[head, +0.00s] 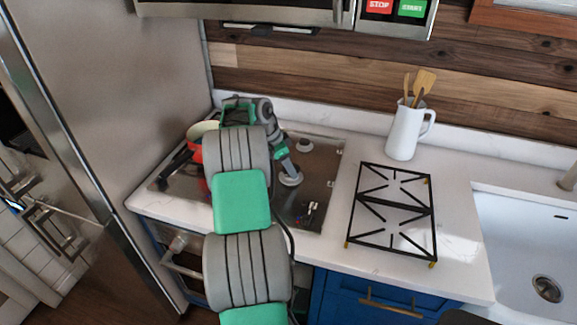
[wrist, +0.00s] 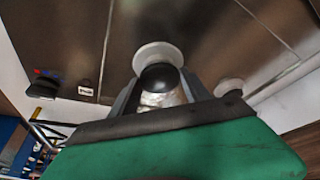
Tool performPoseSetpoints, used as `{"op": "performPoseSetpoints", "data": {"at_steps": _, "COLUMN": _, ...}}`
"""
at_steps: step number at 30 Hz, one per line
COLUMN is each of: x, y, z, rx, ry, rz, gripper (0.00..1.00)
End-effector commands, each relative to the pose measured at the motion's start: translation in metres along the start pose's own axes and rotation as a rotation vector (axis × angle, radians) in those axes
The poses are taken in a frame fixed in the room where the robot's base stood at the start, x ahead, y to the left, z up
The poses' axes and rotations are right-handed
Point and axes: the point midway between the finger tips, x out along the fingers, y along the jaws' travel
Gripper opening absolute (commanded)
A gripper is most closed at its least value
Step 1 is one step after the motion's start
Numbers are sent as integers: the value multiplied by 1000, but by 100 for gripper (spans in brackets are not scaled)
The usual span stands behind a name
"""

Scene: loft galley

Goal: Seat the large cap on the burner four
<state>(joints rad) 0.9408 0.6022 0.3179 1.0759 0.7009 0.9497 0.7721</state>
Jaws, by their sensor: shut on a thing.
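My gripper (head: 288,168) points down over the right part of the steel cooktop (head: 328,168). In the wrist view my gripper (wrist: 158,88) is shut on a dark, rounded thing (wrist: 158,76), which I take to be the large cap; the fingers hide part of it. A pale round burner disc (wrist: 159,52) lies directly beyond it, and the same disc shows in the head view (head: 292,181). I cannot tell whether the cap touches the disc. Another pale burner (head: 303,145) sits behind, and also shows in the wrist view (wrist: 229,86).
A black double grate (head: 394,212) lies on the counter right of the cooktop. A white jug (head: 405,135) with wooden utensils stands behind it, and a sink (head: 525,235) is at far right. A red pot (head: 194,134) is at the cooktop's left, partly behind my arm.

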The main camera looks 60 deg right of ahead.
Motion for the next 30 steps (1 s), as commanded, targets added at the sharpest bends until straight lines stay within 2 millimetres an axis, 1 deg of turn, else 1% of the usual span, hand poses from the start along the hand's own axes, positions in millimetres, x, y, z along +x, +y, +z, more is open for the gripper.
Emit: {"op": "performPoseSetpoints", "data": {"at_steps": 30, "x": 6, "y": 0, "z": 2, "rx": 0, "ry": 0, "rz": -1, "gripper": 13}}
